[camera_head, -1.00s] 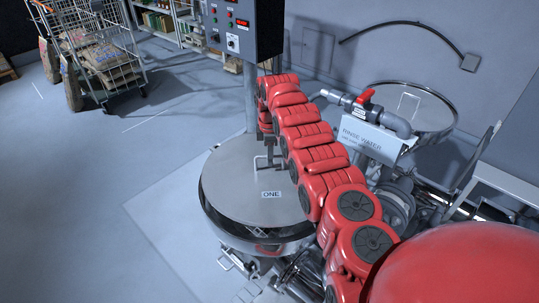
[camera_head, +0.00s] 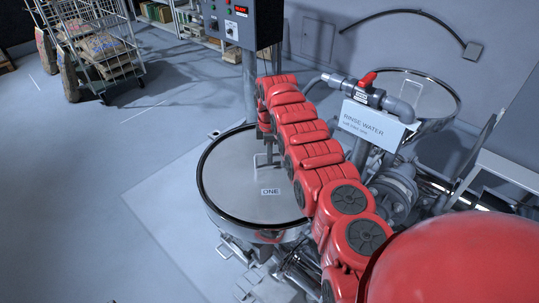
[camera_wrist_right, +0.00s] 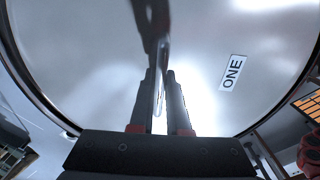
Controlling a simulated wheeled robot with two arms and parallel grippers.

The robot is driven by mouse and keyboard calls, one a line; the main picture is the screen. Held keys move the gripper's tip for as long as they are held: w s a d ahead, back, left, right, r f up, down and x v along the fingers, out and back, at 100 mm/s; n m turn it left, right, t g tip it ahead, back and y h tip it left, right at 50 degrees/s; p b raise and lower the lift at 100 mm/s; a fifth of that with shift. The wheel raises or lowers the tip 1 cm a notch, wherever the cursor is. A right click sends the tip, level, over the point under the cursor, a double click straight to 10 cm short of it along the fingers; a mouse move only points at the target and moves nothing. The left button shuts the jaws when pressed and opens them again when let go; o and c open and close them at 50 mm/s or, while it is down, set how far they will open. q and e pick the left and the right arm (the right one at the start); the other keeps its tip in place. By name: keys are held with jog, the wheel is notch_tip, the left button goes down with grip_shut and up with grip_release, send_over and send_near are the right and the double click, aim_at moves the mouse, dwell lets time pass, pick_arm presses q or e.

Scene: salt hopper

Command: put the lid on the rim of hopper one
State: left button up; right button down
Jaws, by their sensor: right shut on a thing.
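The round grey lid (camera_head: 235,180), labelled ONE, lies over the mouth of hopper one (camera_head: 258,235). A dark ring, the hopper rim (camera_head: 203,195), shows around the lid's left and front edge, and the lid looks level and roughly centred. Whether it touches all the way round I cannot tell. My right gripper (camera_head: 268,145) is shut on the lid's upright handle (camera_head: 265,160). In the right wrist view the fingers (camera_wrist_right: 160,90) hold the handle above the lid (camera_wrist_right: 90,70). My red arm hides the lid's far right side. My left gripper is not in view.
A rinse water pipe with a red valve (camera_head: 367,78) and a sign (camera_head: 372,124) stands right of my arm. A second round vessel (camera_head: 425,95) is behind it. A control box (camera_head: 243,22) on a post stands behind the hopper. The floor at left is clear up to a wire cart (camera_head: 105,50).

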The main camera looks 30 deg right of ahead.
jog(key=c, duration=1.3)
grip_release()
jog(key=shift+f, duration=0.1)
jog(key=shift+c, duration=0.2)
jog(key=o, duration=0.5)
notch_tip(320, 180, up, 6)
jog(key=shift+f+b, duration=0.25)
jog(key=shift+b, duration=0.75)
notch_tip(320, 180, up, 4)
jog(key=shift+a+f+p, duration=0.15)
jog(key=shift+f+p, duration=0.05)
jog(key=shift+p, duration=0.2)
notch_tip(320, 180, up, 8)
jog(key=p, duration=0.9)
jog(key=shift+r, duration=0.2)
